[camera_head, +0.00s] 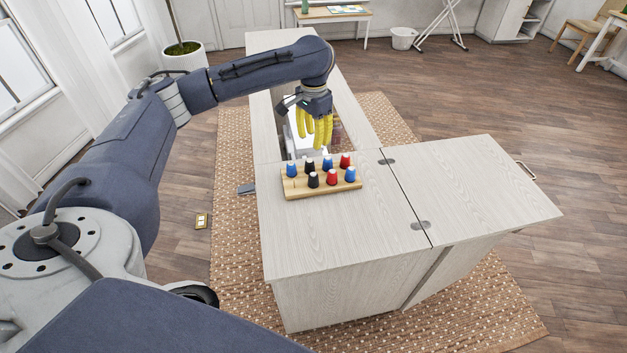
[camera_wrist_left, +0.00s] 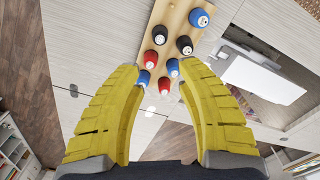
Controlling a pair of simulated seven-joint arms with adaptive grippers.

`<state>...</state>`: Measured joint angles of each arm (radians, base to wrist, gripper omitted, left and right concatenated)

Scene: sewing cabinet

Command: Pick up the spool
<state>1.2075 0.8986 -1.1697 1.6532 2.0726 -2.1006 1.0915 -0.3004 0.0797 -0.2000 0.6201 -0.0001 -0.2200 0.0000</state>
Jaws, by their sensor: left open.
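Several spools in blue, black and red stand upright in two rows on a wooden rack (camera_head: 322,188); which one is meant cannot be told. In the head view, a red spool (camera_head: 345,160) is at the far right end of the back row and a blue spool (camera_head: 292,168) at its left end. My left gripper (camera_head: 315,142) has yellow fingers, hangs pointing down just behind the rack, and is open and empty. In the left wrist view, its spread fingers (camera_wrist_left: 160,70) frame the rack's near end, with a red spool (camera_wrist_left: 164,85) and a blue spool (camera_wrist_left: 172,67) showing between them.
The rack sits on a pale wood sewing cabinet (camera_head: 320,245). Behind it, a white sewing machine (camera_wrist_left: 265,78) sits in the cabinet's opening, close to my left gripper. A hinged leaf (camera_head: 475,190) extends right. The cabinet top in front of the rack is clear.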

